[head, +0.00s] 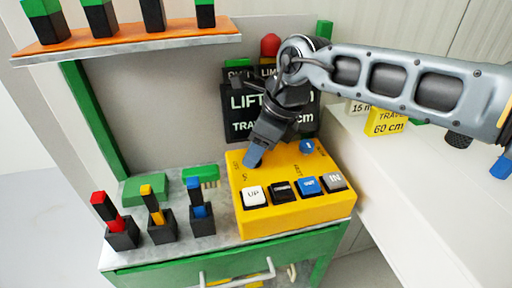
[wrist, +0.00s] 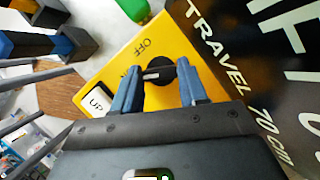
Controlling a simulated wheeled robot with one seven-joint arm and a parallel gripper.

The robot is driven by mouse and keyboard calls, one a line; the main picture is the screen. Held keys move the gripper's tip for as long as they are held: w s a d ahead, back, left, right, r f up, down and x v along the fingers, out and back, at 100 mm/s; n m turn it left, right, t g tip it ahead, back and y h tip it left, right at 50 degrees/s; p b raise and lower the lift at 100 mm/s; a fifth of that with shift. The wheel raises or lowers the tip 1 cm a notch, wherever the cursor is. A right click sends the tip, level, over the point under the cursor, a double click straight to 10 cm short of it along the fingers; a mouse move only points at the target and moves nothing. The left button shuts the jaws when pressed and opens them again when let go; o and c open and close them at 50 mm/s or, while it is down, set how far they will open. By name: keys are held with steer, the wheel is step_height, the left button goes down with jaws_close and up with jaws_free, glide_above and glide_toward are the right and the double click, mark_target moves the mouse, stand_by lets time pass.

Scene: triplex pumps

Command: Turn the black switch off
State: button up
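The black switch (wrist: 160,88) is a round black knob with a light grey bar across it, on the yellow control box (head: 300,222). In the wrist view it sits between the two blue-grey fingers of my gripper (wrist: 157,78). The fingers stand apart on either side of the knob; whether they touch it I cannot tell. An "OFF" label is printed on the yellow face beside the knob; another label is partly hidden by a finger. In the head view my gripper (head: 254,157) points down at the back left of the box and hides the knob.
The box front has a white UP button (head: 254,195), a black button (head: 284,190), a blue button (head: 309,186) and a grey IN button (head: 333,182). A blue knob (head: 307,146) is at the back right. A black LIFT sign (head: 238,113) stands behind. Red, yellow and blue levers stand left.

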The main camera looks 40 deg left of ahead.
steer(key=c, duration=0.3)
steer(key=m+t, duration=0.1)
steer(key=m, duration=0.1)
steer(key=m+b, duration=0.1)
steer(key=m, duration=0.1)
steer(key=shift+s+f+m+t, duration=0.1)
steer(key=shift+m+t, duration=0.3)
steer(key=m+b, duration=0.2)
steer(key=m+t+b, duration=0.1)
steer(key=m+b, duration=0.1)
steer(key=shift+s+f+t, duration=0.1)
steer(key=shift+t, duration=0.2)
steer(key=m+t+b, duration=0.1)
steer(key=m+b, duration=0.2)
steer(key=shift+a+h, duration=0.1)
steer(key=shift+h, duration=0.2)
steer(key=shift+r, duration=0.2)
